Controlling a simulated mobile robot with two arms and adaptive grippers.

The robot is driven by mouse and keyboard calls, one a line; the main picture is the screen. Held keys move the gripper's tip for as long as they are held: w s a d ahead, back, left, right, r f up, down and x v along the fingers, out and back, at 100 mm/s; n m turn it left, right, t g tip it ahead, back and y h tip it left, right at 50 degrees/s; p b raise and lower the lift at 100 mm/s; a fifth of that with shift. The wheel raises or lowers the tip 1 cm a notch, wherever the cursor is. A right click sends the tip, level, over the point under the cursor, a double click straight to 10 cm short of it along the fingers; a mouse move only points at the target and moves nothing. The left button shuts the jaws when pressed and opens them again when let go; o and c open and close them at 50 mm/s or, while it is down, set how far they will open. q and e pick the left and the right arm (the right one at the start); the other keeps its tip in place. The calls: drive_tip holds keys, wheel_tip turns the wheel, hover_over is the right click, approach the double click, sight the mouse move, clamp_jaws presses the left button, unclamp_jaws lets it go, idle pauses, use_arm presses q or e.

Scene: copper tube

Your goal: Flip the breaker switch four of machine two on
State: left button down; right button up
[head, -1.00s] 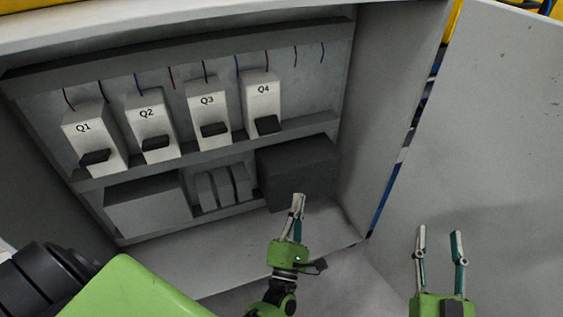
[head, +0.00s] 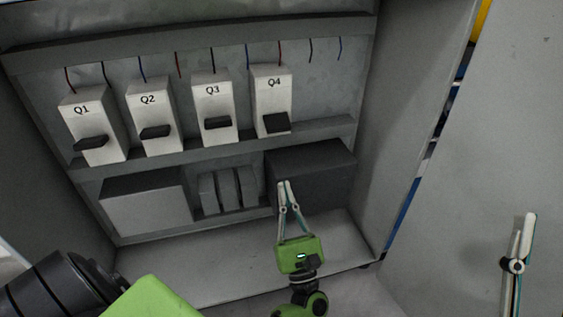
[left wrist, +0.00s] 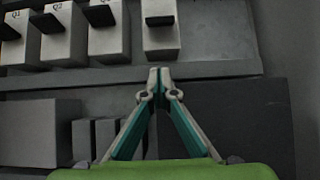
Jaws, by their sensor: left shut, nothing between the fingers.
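Breaker Q4 (head: 271,90) is the rightmost of the row of white breakers in the open cabinet. Its black lever (head: 276,123) sits lower on its face and looks more tilted down than Q3's lever. In the left wrist view, Q4's lever (left wrist: 160,20) is at the top, above the fingertips. My left gripper (head: 284,183) is shut and empty, its tips pointing up in front of the dark box, below Q4 and apart from it. My right gripper (head: 524,222) is at the right edge, seen side-on; its opening cannot be told.
Breakers Q1 (head: 94,125), Q2 (head: 151,105) and Q3 (head: 211,95) stand left of Q4. Below the ledge (head: 325,129) are a grey box (head: 145,205), small grey modules and a dark box (head: 325,172). The cabinet door (head: 480,130) stands open at the right.

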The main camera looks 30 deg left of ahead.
sight(277, 123)
use_arm(q)
drive_tip(key=x, duration=1)
drive_tip(key=r, duration=0.1)
drive_tip(key=d+r, duration=0.1)
drive_tip(key=s+r+p, duration=0.1)
drive_tip(key=shift+s+d, duration=0.1)
drive_tip(key=shift+d, duration=0.15)
drive_tip(key=shift+r, duration=0.2)
use_arm(e)
drive_tip(key=w+f+g, duration=0.1)
drive_tip(key=f, duration=0.1)
drive_tip(key=w+f+g, duration=0.1)
drive_tip(key=w+f, duration=0.1)
drive_tip(key=shift+a+f+g+h, duration=0.15)
drive_tip(key=shift+g+h, duration=0.25)
